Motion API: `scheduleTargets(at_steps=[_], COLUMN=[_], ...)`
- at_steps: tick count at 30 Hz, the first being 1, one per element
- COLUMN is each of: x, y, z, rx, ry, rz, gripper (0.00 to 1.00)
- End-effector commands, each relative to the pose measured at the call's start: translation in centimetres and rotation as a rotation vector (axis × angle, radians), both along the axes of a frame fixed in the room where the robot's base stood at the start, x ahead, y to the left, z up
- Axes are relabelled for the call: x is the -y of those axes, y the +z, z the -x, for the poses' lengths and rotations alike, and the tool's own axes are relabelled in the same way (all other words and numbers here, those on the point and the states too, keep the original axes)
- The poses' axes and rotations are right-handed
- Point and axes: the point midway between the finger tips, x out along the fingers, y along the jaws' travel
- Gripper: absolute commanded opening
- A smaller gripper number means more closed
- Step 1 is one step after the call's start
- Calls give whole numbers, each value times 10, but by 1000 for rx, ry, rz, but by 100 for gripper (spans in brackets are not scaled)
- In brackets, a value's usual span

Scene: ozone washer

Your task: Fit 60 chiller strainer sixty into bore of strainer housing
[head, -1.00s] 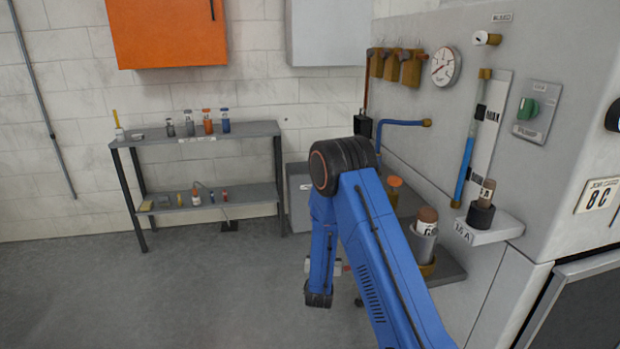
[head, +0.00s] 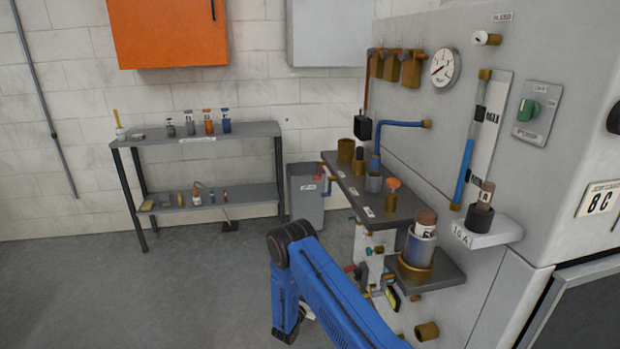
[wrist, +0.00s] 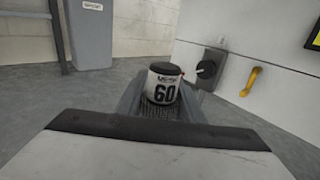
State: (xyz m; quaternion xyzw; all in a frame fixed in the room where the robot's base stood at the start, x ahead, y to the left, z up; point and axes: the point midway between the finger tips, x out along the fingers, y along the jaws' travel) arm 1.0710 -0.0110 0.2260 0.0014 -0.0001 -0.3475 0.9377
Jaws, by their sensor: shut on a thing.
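The strainer marked 60 (wrist: 163,84), a short cylinder with a dark top and a white label, stands out between the fingers of my gripper (wrist: 161,101) in the wrist view. My gripper is shut on it. In the head view my blue arm hides most of the gripper, low in the middle of the picture. I cannot tell for sure which part is the strainer housing. A brass fitting (head: 427,331) sticks out of the machine wall below the shelves in the head view. In the wrist view a grey box with a dark round knob (wrist: 207,69) is on the wall ahead.
A dark side shelf (head: 385,205) carries brass cups and a grey cylinder. A lower ledge (head: 450,272) bears a large capped cylinder (head: 420,245) in a brass ring. A yellow handle (wrist: 252,78) juts from the wall.

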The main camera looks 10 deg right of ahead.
Motion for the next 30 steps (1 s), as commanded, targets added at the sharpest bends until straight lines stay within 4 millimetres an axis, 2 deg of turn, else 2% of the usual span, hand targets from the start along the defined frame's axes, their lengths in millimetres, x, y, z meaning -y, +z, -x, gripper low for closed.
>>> scheduleTargets(at_steps=[1,6,10,18,25,30], x=[-4,-9,-11,-11,-11,-11], y=[-16,-49,-61,-70,-105,-121], z=[3,10,14,15,16,15], rx=[-2,-2,-3,-3,-3,-3], ry=[-12,-53,-70,-76,-76,-76], rz=[1,2,3,3,4,3], gripper=[11,11,11,11,11,11])
